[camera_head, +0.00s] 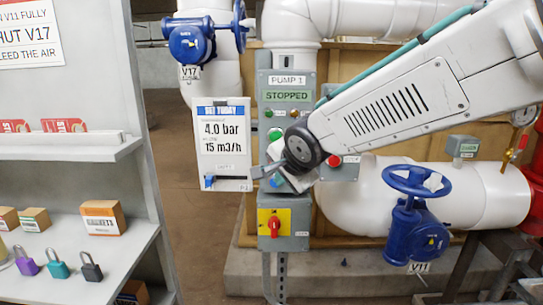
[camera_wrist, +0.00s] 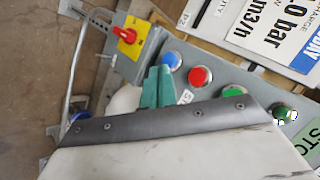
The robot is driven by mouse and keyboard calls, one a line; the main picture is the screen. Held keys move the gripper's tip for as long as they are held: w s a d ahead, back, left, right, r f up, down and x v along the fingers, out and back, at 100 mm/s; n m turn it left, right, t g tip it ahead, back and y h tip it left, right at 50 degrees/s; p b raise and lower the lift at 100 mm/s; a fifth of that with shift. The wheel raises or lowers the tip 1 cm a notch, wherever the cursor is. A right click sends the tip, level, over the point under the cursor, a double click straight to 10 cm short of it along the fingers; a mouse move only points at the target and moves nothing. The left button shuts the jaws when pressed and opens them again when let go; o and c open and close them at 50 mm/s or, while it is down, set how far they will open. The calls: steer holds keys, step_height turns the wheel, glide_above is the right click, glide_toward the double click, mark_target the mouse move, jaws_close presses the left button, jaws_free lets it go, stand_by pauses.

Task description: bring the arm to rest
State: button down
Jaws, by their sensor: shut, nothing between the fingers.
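My arm reaches in from the upper right in the head view, with its wrist in front of the grey pump panel (camera_head: 289,82). My gripper (camera_wrist: 157,86) shows in the wrist view as two teal fingers, shut together and empty. In that view the fingertips appear close to a blue button (camera_wrist: 171,60) and a red button (camera_wrist: 200,76); I cannot tell whether they touch the panel. The wrist hides part of the panel in the head view. The panel sign (camera_head: 287,96) reads STOPPED.
A red switch on a yellow plate (camera_head: 274,222) sits below the wrist. A paper board (camera_head: 222,140) hangs left of it. Blue valve wheels V17 (camera_head: 192,42) and V11 (camera_head: 415,182) stick out nearby. A shelf (camera_head: 75,155) with padlocks and boxes stands at left.

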steer(key=s+d+f+n+g+h, duration=0.1)
steer(key=s+d+n+g, duration=0.2)
steer(key=s+d, duration=0.9)
steer(key=s+d+f+n+g+h, duration=0.2)
steer(key=s+d+n+g, duration=0.2)
steer(key=s+d, duration=0.7)
steer(key=s+n, duration=0.2)
steer(key=s, duration=0.7)
steer(key=shift+d, duration=0.35)
steer(key=shift+s+d, duration=0.1)
